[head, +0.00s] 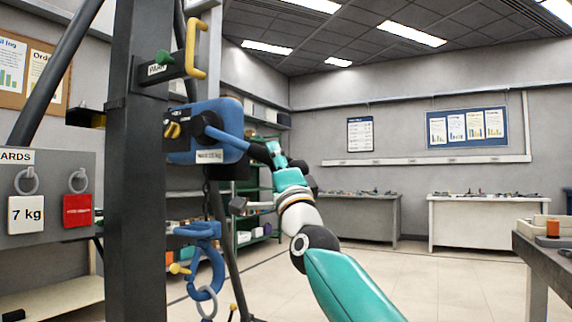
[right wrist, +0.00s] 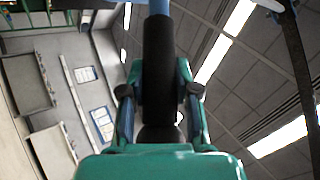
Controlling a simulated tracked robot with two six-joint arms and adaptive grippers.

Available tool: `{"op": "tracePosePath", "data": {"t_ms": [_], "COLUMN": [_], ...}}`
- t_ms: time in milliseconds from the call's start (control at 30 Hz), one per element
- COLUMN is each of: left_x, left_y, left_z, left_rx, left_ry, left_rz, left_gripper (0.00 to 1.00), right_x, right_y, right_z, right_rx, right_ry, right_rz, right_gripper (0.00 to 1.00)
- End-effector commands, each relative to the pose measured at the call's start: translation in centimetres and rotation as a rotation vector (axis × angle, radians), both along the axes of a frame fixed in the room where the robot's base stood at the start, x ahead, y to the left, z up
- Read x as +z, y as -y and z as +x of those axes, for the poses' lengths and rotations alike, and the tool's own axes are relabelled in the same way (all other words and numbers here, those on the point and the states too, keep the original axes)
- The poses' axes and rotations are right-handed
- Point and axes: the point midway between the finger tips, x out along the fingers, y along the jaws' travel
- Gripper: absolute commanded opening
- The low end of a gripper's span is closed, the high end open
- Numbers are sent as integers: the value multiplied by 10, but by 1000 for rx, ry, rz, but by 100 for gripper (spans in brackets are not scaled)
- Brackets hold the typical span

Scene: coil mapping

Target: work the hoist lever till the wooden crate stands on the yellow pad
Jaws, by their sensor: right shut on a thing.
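The blue hoist body (head: 230,117) is mounted on a dark upright post. Its blue hoist lever (head: 226,138) points right and slightly down, ending in a black grip. My right gripper (head: 270,155) is shut on that grip, at the lever's outer end. In the right wrist view the black grip of the lever (right wrist: 158,60) stands between the fingers of my right gripper (right wrist: 158,100). A blue hook (head: 208,265) with a metal ring hangs below the hoist. The wooden crate and the yellow pad are not in view. My left gripper is not in view.
The dark post (head: 140,180) stands close at left. A yellow handle (head: 195,48) sticks out above the hoist. A grey board (head: 50,200) holds a 7 kg tag and a red tag. A workbench (head: 545,255) stands at right. Open floor lies in the middle.

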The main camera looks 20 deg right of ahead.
Motion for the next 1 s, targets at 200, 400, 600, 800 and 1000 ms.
{"op": "tracePosePath", "data": {"t_ms": [200, 400, 600, 800, 1000], "left_x": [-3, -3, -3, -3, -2], "left_y": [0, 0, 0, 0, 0], "left_z": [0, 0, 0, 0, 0], "left_rx": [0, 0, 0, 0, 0], "left_ry": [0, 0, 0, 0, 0], "left_rz": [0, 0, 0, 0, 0], "left_gripper": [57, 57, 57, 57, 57], "right_x": [-4, -4, -3, -3, -3], "right_y": [-7, -7, -7, -7, -7], "right_z": [4, 4, 4, 4, 4], "right_rx": [12, 13, 13, 13, 12], "right_ry": [5, 5, 5, 5, 5], "right_rz": [7, 7, 7, 7, 8], "right_gripper": [0, 0, 49, 57, 57]}}
